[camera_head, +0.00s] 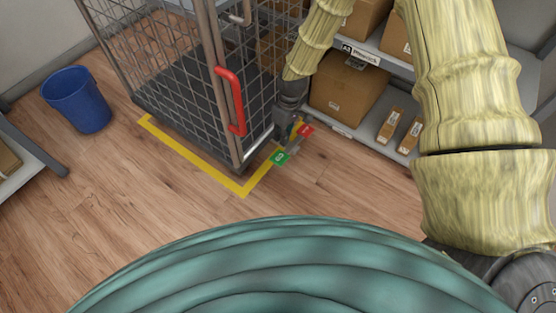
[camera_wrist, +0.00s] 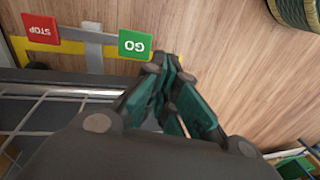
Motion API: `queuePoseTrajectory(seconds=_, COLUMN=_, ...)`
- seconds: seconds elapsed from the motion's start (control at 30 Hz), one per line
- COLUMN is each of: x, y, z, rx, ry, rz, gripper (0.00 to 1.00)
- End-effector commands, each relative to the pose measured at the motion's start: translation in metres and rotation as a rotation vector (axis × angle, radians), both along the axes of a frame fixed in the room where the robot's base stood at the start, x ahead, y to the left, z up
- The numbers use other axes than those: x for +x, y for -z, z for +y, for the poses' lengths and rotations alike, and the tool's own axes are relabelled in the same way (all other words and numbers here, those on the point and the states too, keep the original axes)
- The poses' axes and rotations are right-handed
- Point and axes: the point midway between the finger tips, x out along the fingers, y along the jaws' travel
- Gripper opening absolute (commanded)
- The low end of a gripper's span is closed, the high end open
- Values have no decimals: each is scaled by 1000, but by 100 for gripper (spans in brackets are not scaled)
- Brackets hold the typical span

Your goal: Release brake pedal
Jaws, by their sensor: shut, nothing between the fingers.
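The brake pedal has a green GO plate (camera_head: 279,157) and a red STOP plate (camera_head: 305,130) at the foot of the wire roll cage (camera_head: 190,70). In the wrist view the green GO plate (camera_wrist: 135,44) and the red STOP plate (camera_wrist: 40,29) sit on a grey bar (camera_wrist: 85,38). I cannot tell which plate is lower. My gripper (camera_wrist: 170,62) is shut and empty, its teal fingertips just beside the GO plate, and I cannot tell if they touch. In the head view my wrist comes down beside the cage corner and partly hides the pedal.
A red handle (camera_head: 230,100) is on the cage post, close to my arm. Yellow tape (camera_head: 190,158) marks the floor around the cage. A shelf with cardboard boxes (camera_head: 345,88) stands to the right. A blue bin (camera_head: 77,100) is at left. The wooden floor in front is clear.

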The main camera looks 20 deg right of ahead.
Motion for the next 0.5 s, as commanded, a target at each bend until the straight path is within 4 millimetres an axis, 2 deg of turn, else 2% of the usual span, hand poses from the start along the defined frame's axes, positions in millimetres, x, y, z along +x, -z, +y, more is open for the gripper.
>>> queuePoseTrajectory(seconds=0.03, x=12, y=13, z=-2, rx=-4, ry=-16, rz=-6, gripper=0)
queuePoseTrajectory(seconds=0.23, x=42, y=12, z=-12, rx=-21, ry=-70, rz=-11, gripper=0)
queuePoseTrajectory(seconds=0.5, x=53, y=7, z=-16, rx=-30, ry=-94, rz=-12, gripper=0)
